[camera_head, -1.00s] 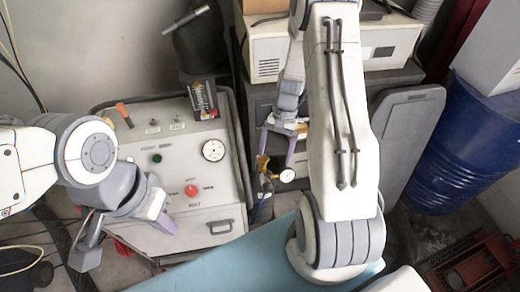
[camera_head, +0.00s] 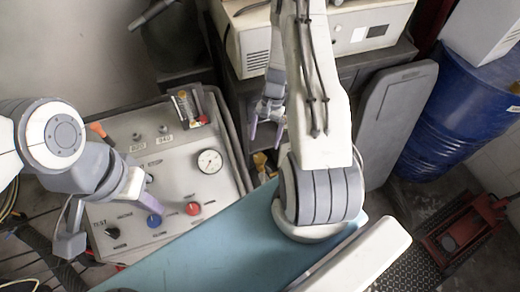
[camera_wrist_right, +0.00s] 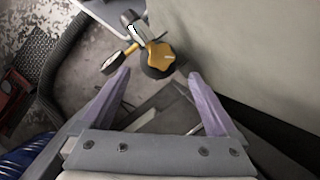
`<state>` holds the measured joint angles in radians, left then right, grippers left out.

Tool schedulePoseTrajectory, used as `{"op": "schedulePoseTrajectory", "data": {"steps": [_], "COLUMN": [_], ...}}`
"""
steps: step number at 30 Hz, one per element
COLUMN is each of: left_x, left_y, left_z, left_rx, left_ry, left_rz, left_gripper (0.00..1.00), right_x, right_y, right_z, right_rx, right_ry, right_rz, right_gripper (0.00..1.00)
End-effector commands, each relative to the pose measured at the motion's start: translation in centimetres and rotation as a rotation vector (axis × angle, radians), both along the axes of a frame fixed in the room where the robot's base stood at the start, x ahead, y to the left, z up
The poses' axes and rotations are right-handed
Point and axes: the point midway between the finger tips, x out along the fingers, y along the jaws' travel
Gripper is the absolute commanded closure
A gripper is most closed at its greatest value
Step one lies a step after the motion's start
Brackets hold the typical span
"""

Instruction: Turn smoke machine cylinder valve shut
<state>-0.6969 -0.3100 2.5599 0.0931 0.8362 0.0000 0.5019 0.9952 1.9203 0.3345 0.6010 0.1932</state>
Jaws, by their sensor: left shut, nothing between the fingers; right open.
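The cylinder valve has a yellow lobed knob (camera_wrist_right: 160,55) on a dark round top, beyond and between my right fingertips in the right wrist view. A brass fitting with a small gauge (camera_wrist_right: 112,65) sits beside it. In the head view only a bit of the brass valve (camera_head: 261,164) shows beside my right arm; the rest is hidden. My right gripper (camera_head: 266,132) is open and empty, apart from the knob; it also shows in the wrist view (camera_wrist_right: 158,82). My left gripper (camera_head: 150,203) is shut and empty above the grey control panel, near its blue knob (camera_head: 153,220).
The control panel (camera_head: 130,170) has a dial (camera_head: 209,161) and a red knob (camera_head: 193,208). A light blue surface (camera_head: 215,245) lies in front. A blue drum (camera_head: 455,115) and a red jack (camera_head: 465,225) are at right. A pale wall is close beside the knob in the wrist view.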

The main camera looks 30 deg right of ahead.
Motion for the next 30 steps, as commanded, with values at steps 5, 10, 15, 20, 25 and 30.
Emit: {"op": "schedulePoseTrajectory", "data": {"steps": [5,10,15,20,25,30], "left_x": [0.0,0.0,0.0,0.0,0.0,0.0], "left_y": [0.0,0.0,0.0,0.0,0.0,0.0], "left_z": [0.8,1.2,1.3,1.3,1.3,1.3], "left_rx": [0.0,0.0,0.0,0.0,0.0,0.0], "left_ry": [0.0,0.0,0.0,0.0,0.0,0.0], "left_rz": [0.0,0.001,0.001,0.001,0.001,0.001], "left_gripper": [1.0,1.0,1.0,1.0,1.0,1.0], "right_x": [-0.7,-1.2,-1.4,-1.4,-1.4,-1.4], "right_y": [1.4,2.1,2.4,2.3,2.3,2.2], "right_z": [-3.1,-5.4,-6.4,-6.5,-6.5,-6.5], "right_rx": [0.002,0.0,0.0,-0.002,-0.002,-0.001], "right_ry": [0.004,0.002,0.001,-0.001,-0.001,-0.001], "right_rz": [0.005,0.005,0.004,0.002,0.001,0.001], "right_gripper": [0.06,0.06,0.06,0.06,0.29,0.91]}}
